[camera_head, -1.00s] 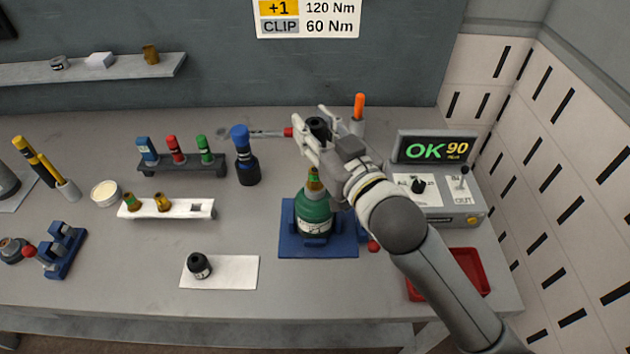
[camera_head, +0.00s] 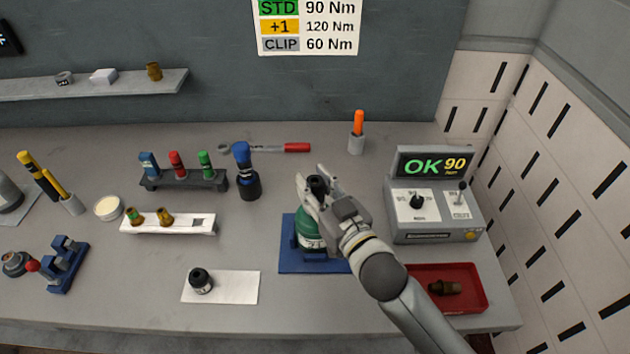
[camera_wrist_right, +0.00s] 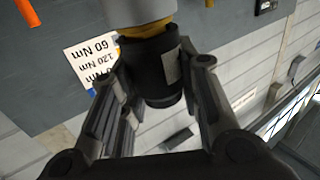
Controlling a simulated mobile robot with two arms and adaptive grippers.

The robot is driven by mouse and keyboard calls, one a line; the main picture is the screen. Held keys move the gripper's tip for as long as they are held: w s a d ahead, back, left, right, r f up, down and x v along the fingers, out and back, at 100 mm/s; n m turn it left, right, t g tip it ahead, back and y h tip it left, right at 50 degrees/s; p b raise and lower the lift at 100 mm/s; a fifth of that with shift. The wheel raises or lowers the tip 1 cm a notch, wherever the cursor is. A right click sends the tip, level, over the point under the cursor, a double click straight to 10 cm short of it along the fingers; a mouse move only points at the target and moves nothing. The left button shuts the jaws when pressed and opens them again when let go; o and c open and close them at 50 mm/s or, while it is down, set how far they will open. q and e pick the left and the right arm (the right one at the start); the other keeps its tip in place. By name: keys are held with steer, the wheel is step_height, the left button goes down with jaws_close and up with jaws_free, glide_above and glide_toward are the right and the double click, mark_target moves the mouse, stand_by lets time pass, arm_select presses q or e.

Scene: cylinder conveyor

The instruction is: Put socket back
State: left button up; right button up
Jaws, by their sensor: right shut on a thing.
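A black socket (camera_head: 318,186) is in my right gripper (camera_head: 318,190), above the green cylinder (camera_head: 308,232) in the head view. In the right wrist view the same black socket (camera_wrist_right: 150,68) is between the fingers, with a pale label on its side. A grey part with a yellow edge (camera_wrist_right: 128,12) adjoins it there; I cannot tell what it is. My gripper hides the cylinder's top. Another black socket or cap (camera_head: 200,281) with a pale label is on a white mat (camera_head: 238,288) at the front left. My left gripper is not in view.
A blue base (camera_head: 287,264) holds the cylinder. A rack (camera_head: 150,184) holds blue, red and green items; a blue-topped black piece (camera_head: 248,182) stands beside it. The control box (camera_head: 438,236) reads "OK 90". A red tray (camera_head: 478,272) holds a brass fitting. A red-handled wrench (camera_head: 296,147) lies behind.

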steer(key=shift+f, duration=0.15)
steer(key=o, duration=1.1)
